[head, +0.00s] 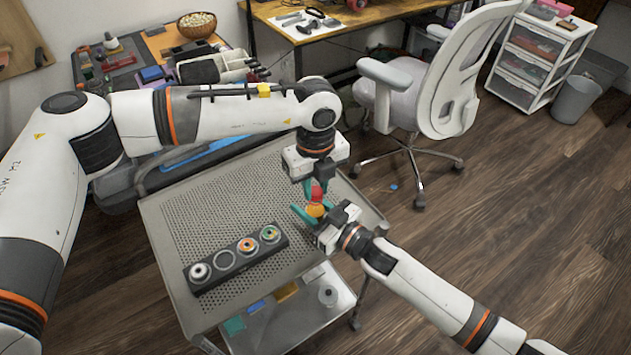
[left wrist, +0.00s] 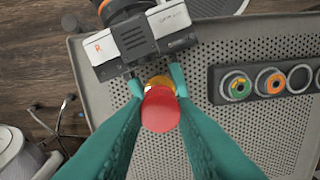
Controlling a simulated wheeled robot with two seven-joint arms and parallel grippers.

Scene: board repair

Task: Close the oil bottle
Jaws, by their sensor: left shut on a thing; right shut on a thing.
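The oil bottle (head: 315,210), orange-yellow, is held over the right part of the perforated cart top. My right gripper (head: 312,213) is shut on it from the side. The red cap (head: 317,192) is directly above the bottle, and my left gripper (head: 313,188) is shut on it from above. In the left wrist view the red cap (left wrist: 160,110) lies between my teal left fingers and covers most of the bottle (left wrist: 162,82). The cap and bottle look lined up; I cannot tell whether the cap is seated on the neck. The fingers partly hide both.
A black holder (head: 236,260) with several round slots stands on the grey perforated cart (head: 190,225); one slot looks empty. A lower shelf (head: 300,320) carries small items. A white office chair (head: 445,80) stands behind the cart. The cart top's left side is clear.

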